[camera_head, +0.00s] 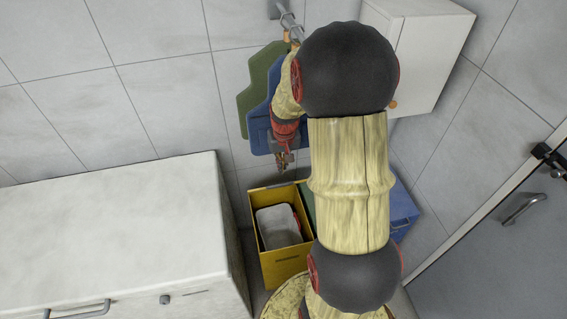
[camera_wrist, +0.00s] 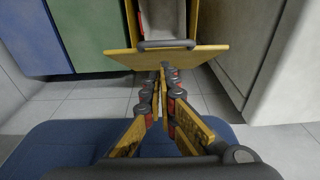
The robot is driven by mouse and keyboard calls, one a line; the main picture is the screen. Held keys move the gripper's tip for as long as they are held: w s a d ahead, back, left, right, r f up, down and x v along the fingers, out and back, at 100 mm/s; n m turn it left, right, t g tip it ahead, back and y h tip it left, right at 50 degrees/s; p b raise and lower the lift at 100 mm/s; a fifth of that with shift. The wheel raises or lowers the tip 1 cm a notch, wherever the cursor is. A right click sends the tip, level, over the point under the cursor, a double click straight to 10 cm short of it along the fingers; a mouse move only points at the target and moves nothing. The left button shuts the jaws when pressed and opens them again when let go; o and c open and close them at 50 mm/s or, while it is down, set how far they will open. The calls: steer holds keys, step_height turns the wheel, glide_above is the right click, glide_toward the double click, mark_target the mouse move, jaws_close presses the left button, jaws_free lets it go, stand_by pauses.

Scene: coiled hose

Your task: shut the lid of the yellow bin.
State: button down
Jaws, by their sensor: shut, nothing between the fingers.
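The yellow bin (camera_head: 285,267) stands open on the floor, with a pale grey container (camera_head: 278,227) inside. In the wrist view its yellow lid (camera_wrist: 190,58) is raised, with a dark grey bar handle (camera_wrist: 166,44) along it; the open bin (camera_wrist: 190,14) shows beyond. In the head view the lid is only a thin edge at the bin's back. My gripper (camera_head: 283,164) is shut and empty, above the bin's back edge. In the wrist view its fingertips (camera_wrist: 163,68) overlap the lid's near edge; I cannot tell whether they touch.
A white cabinet (camera_head: 120,225) stands close left of the bin. Green (camera_wrist: 93,30) and blue (camera_wrist: 35,40) bins stand on its other side. Green (camera_head: 255,85) and blue (camera_head: 262,135) sheets hang from a wall rail behind my gripper. A white wall box (camera_head: 430,55) is at upper right.

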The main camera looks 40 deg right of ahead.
mark_target(276, 186)
steer(key=f, duration=0.1)
steer(key=f+b, duration=0.1)
steer(key=f, duration=0.3)
steer(key=shift+w+d, duration=0.25)
steer(key=shift+w, duration=0.05)
